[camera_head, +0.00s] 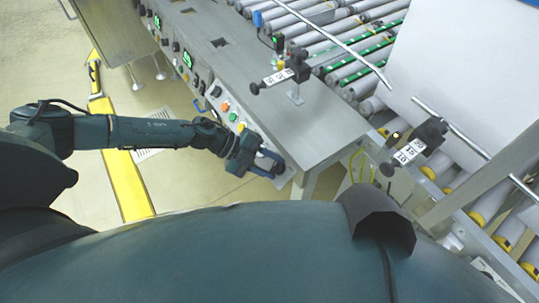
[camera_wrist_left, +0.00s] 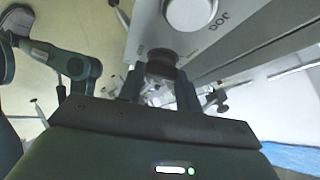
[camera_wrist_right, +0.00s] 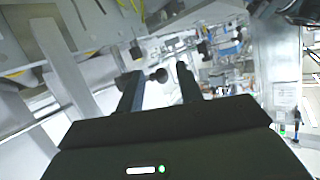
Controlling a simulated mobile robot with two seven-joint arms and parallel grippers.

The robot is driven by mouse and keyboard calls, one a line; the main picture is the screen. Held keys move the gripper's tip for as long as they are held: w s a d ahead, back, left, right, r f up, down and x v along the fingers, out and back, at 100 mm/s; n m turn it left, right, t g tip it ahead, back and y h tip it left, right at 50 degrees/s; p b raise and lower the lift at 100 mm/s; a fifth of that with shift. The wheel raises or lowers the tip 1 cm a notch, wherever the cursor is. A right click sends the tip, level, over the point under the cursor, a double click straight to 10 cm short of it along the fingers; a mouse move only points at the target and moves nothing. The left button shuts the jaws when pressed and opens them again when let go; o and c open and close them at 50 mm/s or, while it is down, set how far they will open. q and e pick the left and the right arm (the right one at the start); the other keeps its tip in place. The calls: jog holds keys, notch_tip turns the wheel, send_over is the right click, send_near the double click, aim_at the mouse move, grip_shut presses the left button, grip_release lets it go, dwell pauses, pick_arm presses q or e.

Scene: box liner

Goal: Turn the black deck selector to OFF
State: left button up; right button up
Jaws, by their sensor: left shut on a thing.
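The black deck selector (camera_wrist_left: 162,64) sits on the grey control panel (camera_wrist_left: 150,30), between the fingers of my left gripper (camera_wrist_left: 160,84) in the left wrist view. In the head view my left gripper (camera_head: 268,165) is at the near right end of the panel's front, shut on the selector. The fingers partly hide the knob, and I cannot read its pointer position. My right gripper (camera_wrist_right: 158,85) shows in the right wrist view with its fingers apart and nothing between them. A dark round knob (camera_wrist_right: 160,75) appears beyond its fingertips.
A large white button marked JOG (camera_wrist_left: 190,12) is beside the selector. Coloured buttons (camera_head: 233,116) line the panel farther along. The grey machine table (camera_head: 310,125) is behind it, with a roller conveyor (camera_head: 365,50) beyond. Open floor (camera_head: 190,185) lies left of the panel.

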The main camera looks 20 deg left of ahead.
pick_arm(q)
jog(key=shift+r+m+g+y+p, duration=0.1)
jog(key=shift+m+g+y+p, duration=0.25)
jog(key=shift+m+p, duration=0.6)
pick_arm(e)
jog(key=shift+w+a+f+g, duration=0.2)
jog(key=shift+w+a+g, duration=0.05)
jog(key=shift+a+g, duration=0.25)
jog(key=shift+f, duration=0.15)
pick_arm(q)
jog(key=o, duration=1)
jog(key=shift+w+r, duration=0.1)
